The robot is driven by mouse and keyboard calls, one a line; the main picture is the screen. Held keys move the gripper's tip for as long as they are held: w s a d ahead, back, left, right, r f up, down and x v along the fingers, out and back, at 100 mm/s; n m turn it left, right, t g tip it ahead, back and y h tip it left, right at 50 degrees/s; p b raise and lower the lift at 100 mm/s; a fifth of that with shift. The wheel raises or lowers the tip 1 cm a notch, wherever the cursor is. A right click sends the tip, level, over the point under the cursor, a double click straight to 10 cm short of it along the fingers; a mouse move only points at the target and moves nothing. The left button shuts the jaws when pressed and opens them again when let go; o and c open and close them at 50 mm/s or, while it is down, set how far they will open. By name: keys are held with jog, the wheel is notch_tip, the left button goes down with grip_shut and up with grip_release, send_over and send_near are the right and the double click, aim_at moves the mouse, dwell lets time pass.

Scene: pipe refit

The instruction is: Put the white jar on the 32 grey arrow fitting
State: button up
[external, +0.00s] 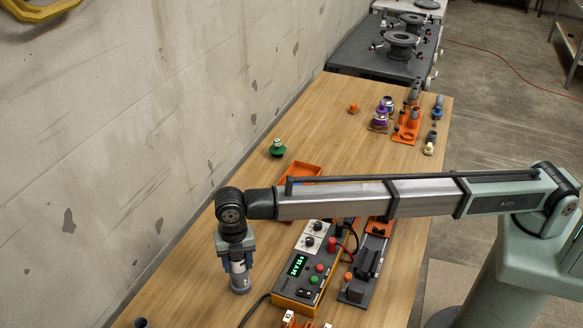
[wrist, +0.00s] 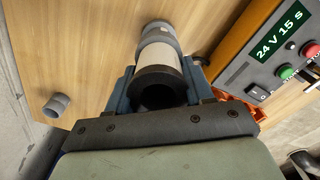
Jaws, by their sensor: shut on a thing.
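The white jar (wrist: 158,56) is a white cylinder with a dark open rim facing the wrist camera. My gripper (wrist: 160,85) is shut around it, one blue-grey finger on each side. In the external view my gripper (external: 236,257) points straight down, with the white jar (external: 238,267) upright between its fingers. A grey round piece (wrist: 158,32) shows at the jar's far end, and as a grey part (external: 240,284) below it in the external view. I cannot tell whether this is the grey fitting or part of the jar. No arrow or 32 mark is readable.
A control box (external: 300,270) reading 24 V 15 s stands close to the right. Another small grey pipe piece (wrist: 57,106) stands near the table edge. A green part (external: 277,148), an orange tray (external: 303,172) and an orange rack (external: 406,130) lie farther back.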

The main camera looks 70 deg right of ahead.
jog(key=o, duration=1.1)
jog(key=shift+c, duration=0.2)
notch_tip(320, 180, up, 12)
jog(key=shift+r, duration=0.15)
